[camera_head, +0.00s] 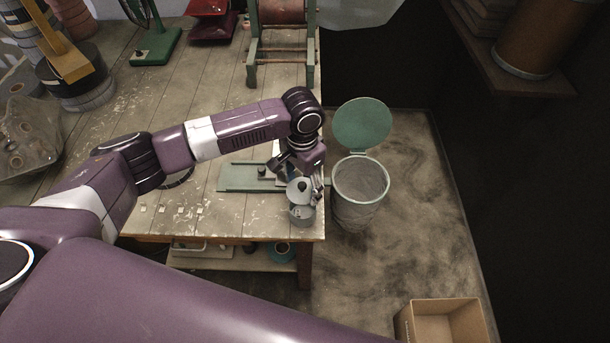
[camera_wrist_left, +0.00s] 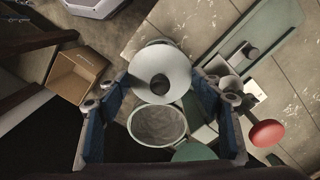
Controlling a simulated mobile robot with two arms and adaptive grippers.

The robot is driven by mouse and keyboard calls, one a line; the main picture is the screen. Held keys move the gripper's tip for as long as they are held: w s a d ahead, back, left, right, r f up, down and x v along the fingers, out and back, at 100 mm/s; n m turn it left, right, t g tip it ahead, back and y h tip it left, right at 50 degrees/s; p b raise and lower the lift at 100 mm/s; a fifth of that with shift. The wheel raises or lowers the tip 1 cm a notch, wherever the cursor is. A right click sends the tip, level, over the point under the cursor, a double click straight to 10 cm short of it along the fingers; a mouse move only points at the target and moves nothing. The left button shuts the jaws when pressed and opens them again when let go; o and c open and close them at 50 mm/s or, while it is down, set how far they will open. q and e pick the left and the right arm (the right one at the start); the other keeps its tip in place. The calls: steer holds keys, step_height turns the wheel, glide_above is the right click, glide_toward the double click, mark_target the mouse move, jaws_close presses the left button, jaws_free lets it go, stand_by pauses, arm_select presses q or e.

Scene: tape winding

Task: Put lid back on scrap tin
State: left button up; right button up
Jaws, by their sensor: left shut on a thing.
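My left gripper (camera_head: 307,188) is over the bench's front right corner. It is shut on a pale round lid with a dark knob (camera_head: 299,188). In the left wrist view the lid (camera_wrist_left: 160,80) sits between the blue finger pads of the gripper (camera_wrist_left: 160,84). The small grey tin (camera_head: 301,215) stands on the bench near its right edge, just below the lid. The lid looks tilted and hides part of the tin's top; I cannot tell whether they touch. In the wrist view the tin is mostly hidden behind the lid. My right gripper is not in view.
A grey bin (camera_head: 359,205) with its green lid raised (camera_head: 362,124) stands on the floor right of the bench (camera_head: 230,222). A green fixture (camera_head: 240,177) lies left of the tin. A red knob (camera_wrist_left: 267,132) is beside the gripper. A cardboard box (camera_head: 443,322) sits on the floor.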

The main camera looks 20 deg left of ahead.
arm_select(q)
steer(key=shift+o, duration=0.2)
steer(key=shift+w+a+f+m, duration=0.2)
steer(key=shift+w+f+m, duration=0.1)
steer(key=shift+f, duration=0.4)
steer(key=shift+d+f, duration=0.1)
steer(key=shift+f, duration=0.05)
steer(key=shift+s+d+f+b, duration=0.1)
steer(key=shift+d+f+b, duration=0.15)
steer(key=shift+f+b, duration=0.45)
step_height(320, 180, down, 3)
steer(key=b, duration=0.3)
steer(key=shift+a+r+b, duration=0.15)
steer(key=shift+r+b, duration=0.05)
steer(key=shift+b, duration=0.1)
steer(key=shift+f, duration=0.55)
steer(key=shift+c, duration=0.2)
steer(key=shift+f, duration=0.45)
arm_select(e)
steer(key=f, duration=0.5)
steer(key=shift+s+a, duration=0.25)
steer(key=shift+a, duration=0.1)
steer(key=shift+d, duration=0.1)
